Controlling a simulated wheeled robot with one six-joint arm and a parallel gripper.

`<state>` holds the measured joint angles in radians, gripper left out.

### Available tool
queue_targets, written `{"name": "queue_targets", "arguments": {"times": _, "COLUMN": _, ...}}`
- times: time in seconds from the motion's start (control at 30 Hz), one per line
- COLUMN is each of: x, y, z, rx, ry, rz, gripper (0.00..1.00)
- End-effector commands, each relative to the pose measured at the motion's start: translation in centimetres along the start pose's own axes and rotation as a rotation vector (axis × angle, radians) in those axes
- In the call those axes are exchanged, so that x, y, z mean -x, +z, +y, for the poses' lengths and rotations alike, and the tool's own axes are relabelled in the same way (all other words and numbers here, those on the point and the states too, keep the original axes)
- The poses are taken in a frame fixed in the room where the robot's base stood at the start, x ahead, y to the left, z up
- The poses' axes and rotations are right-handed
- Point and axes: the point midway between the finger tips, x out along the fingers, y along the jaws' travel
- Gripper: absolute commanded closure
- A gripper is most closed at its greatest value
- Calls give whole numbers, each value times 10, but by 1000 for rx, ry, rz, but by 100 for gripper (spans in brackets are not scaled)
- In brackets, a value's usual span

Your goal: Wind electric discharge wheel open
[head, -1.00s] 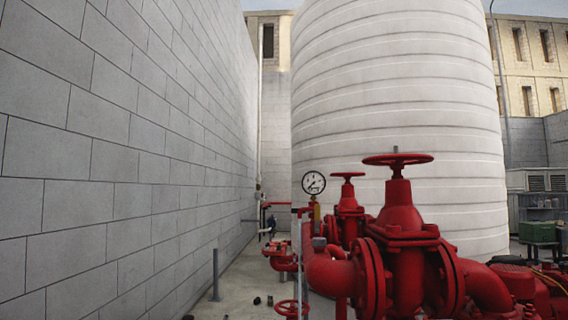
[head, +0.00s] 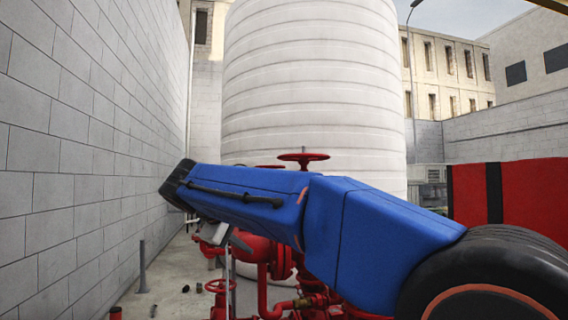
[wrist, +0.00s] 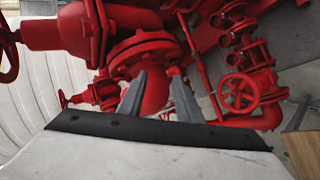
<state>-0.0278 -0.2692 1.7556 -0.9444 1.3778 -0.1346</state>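Several red handwheels show, and I cannot tell which one is the electric discharge wheel. In the head view, one handwheel (head: 303,157) stands upright on its stem above my blue arm, and a small one (head: 217,286) sits low at the left of the pipes. The wrist view shows a spoked handwheel (wrist: 238,92) right of my gripper, and another wheel (wrist: 8,55) cut off at the left edge. My gripper (wrist: 158,77) is open and empty, its two grey fingers apart in front of a red flanged pipe. It touches no wheel that I can see.
Red pipes (head: 262,248) and flanges crowd the space below and beyond my arm. A grey block wall (head: 70,150) runs along the left. A large white tank (head: 310,90) stands behind. A thin grey post (head: 142,268) rises from the floor between wall and pipes.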

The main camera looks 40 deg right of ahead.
Motion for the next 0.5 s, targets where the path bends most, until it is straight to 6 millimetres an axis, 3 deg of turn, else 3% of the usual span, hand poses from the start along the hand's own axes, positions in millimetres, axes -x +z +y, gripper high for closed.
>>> {"name": "queue_targets", "arguments": {"times": 0.1, "x": 9, "y": -32, "z": 62, "rx": 11, "ry": 146, "rz": -61, "gripper": 68}}
{"name": "queue_targets", "arguments": {"times": 0.3, "x": 34, "y": -72, "z": 152, "rx": 1, "ry": 381, "rz": -180, "gripper": 68}}
{"name": "queue_targets", "arguments": {"times": 0.5, "x": 58, "y": -93, "z": 204, "rx": -31, "ry": 540, "rz": -274, "gripper": 68}}
